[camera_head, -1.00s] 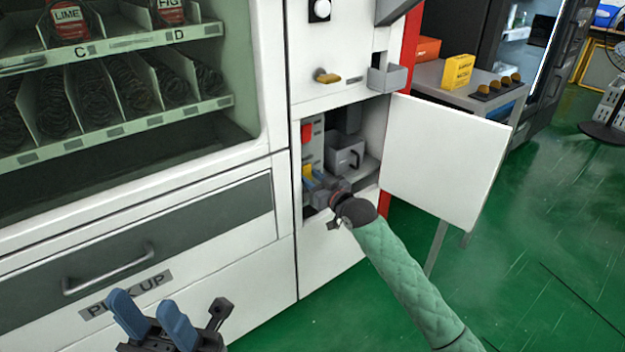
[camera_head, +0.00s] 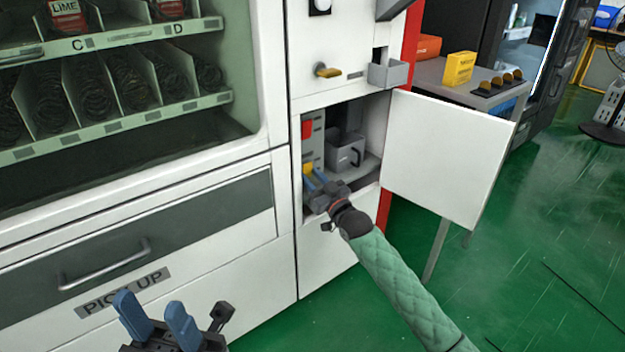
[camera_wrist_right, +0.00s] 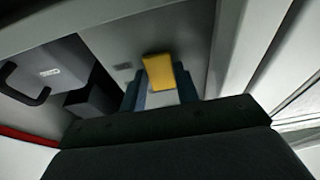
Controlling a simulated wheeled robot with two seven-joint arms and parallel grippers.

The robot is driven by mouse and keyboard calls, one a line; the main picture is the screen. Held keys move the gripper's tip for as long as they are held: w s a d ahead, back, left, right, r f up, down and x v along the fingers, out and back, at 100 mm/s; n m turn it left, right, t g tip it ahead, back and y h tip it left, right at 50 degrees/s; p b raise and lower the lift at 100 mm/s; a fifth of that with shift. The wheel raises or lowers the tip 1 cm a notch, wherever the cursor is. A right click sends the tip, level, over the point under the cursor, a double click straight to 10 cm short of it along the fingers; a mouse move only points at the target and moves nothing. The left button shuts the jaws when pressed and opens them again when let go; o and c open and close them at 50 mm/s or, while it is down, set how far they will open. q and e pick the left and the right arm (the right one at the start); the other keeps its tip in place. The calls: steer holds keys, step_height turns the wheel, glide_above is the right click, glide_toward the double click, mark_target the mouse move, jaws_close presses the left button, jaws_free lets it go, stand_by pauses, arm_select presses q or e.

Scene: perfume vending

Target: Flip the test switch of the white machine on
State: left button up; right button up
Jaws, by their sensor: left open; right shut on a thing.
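The white machine (camera_head: 270,100) fills the left and middle of the head view. Its small lower compartment is open, with a red button (camera_head: 307,129) and a yellow switch piece (camera_head: 308,168) on its left inner wall. My right gripper (camera_head: 314,180) reaches into this compartment. In the right wrist view, its blue fingers sit on both sides of the yellow switch piece (camera_wrist_right: 160,72), shut on it. The fingers partly hide the switch, and I cannot tell its on or off position. My left gripper (camera_head: 154,312) is open and empty, low in front of the pick-up drawer.
The compartment's white door (camera_head: 445,160) stands open to the right, close to my right arm. A grey box with a black handle (camera_head: 346,152) sits deeper inside the compartment. A grey table (camera_head: 440,85) with a yellow box stands behind the door.

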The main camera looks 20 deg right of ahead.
steer(key=o, duration=1)
steer(key=shift+p+v, duration=0.95)
steer(key=shift+v, duration=2.9)
